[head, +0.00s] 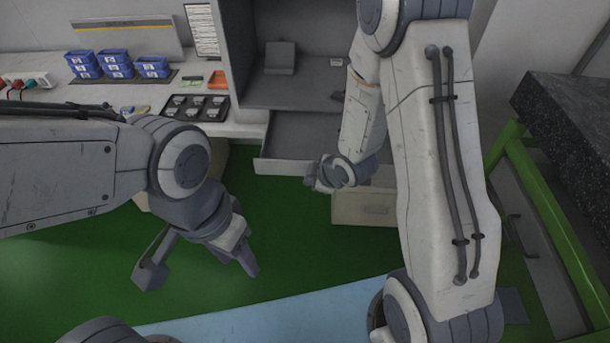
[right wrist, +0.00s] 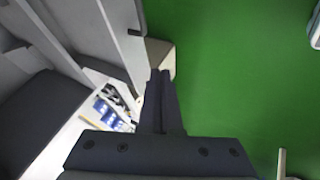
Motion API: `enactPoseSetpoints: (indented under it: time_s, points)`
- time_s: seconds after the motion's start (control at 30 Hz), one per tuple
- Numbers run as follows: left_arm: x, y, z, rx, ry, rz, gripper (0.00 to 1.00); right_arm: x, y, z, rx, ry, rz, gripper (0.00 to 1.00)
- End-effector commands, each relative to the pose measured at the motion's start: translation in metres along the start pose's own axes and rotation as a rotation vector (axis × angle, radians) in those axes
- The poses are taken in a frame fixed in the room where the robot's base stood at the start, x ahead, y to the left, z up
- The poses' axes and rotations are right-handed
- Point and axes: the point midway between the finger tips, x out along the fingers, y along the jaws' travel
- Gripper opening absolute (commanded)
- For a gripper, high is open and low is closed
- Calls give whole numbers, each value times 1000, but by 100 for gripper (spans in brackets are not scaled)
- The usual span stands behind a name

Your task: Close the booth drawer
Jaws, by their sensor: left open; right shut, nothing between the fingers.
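The booth drawer (head: 290,145) is a grey, shallow drawer under the booth's worktop. It stands pulled out, and its inside shows. My right gripper (head: 322,178) is shut and empty, at the drawer's front edge; I cannot tell whether it touches. In the right wrist view its fingers (right wrist: 162,105) are together, beside a pale panel with a dark handle (right wrist: 135,32). My left gripper (head: 203,268) is open and empty, low over the green floor, left of and nearer than the drawer. My right forearm hides the drawer's right part.
The grey booth (head: 310,80) holds a small stand. To its left, a white counter has blue bins (head: 117,63) and a black tray (head: 192,107). A beige box (head: 362,207) sits below the drawer. A dark-topped table with a green frame (head: 555,215) stands at right.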

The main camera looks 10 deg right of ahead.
Motion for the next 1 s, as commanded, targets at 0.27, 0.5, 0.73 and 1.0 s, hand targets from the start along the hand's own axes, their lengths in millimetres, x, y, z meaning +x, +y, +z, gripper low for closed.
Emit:
enactPoseSetpoints:
  time_s: [0.27,0.5,0.73,1.0]
  points:
    - [-3,0,0,0,0,0,50,55,1,11,14,-10,2,0]
    - [-15,1,-1,0,0,0,50,83,24,10,13,-9,8,0]
    - [-20,2,-1,0,0,0,50,93,37,9,11,-8,5,0]
    - [-19,1,-1,0,0,0,50,94,38,8,11,-8,4,0]
